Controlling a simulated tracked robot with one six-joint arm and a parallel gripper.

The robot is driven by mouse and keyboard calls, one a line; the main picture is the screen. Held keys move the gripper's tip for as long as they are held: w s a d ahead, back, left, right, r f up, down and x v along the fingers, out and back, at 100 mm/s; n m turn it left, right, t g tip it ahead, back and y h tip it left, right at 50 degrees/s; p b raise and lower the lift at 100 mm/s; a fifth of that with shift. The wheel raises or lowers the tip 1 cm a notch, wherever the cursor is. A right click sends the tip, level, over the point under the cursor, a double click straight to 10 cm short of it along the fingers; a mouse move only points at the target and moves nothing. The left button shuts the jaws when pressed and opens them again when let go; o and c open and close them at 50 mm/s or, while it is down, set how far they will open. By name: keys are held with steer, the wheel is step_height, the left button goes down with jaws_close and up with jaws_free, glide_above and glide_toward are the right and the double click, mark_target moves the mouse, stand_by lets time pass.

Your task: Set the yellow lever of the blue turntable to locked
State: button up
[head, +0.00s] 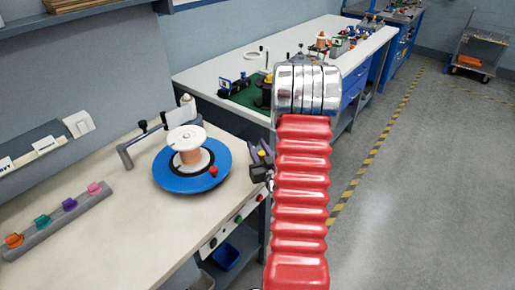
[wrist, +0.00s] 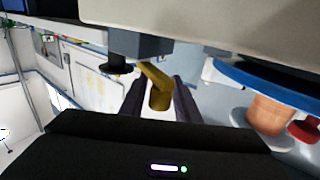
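The blue turntable (head: 165,178) lies on the left bench with a white and copper-coloured spool on it and a red knob (head: 213,171) at its right side. Its blue rim (wrist: 270,80) also shows at the right of the wrist view. The yellow lever (wrist: 157,85) hangs from a dark grey mount in the wrist view, slanting, and a small yellow bit of it (head: 262,153) shows in the head view. My gripper (wrist: 162,100) is open, with its dark fingers on either side of the lever's end. Whether either finger touches the lever I cannot tell. My red arm hides the area right of the lever.
A grey arm with a post (head: 150,135) stands behind the turntable. A rack with coloured pieces (head: 60,220) lies at the bench's left. Buttons line the bench's front panel (head: 232,222). A second bench (head: 215,75) stands behind.

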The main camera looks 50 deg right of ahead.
jaws_close()
steer(key=shift+a, duration=0.15)
stand_by(0.4)
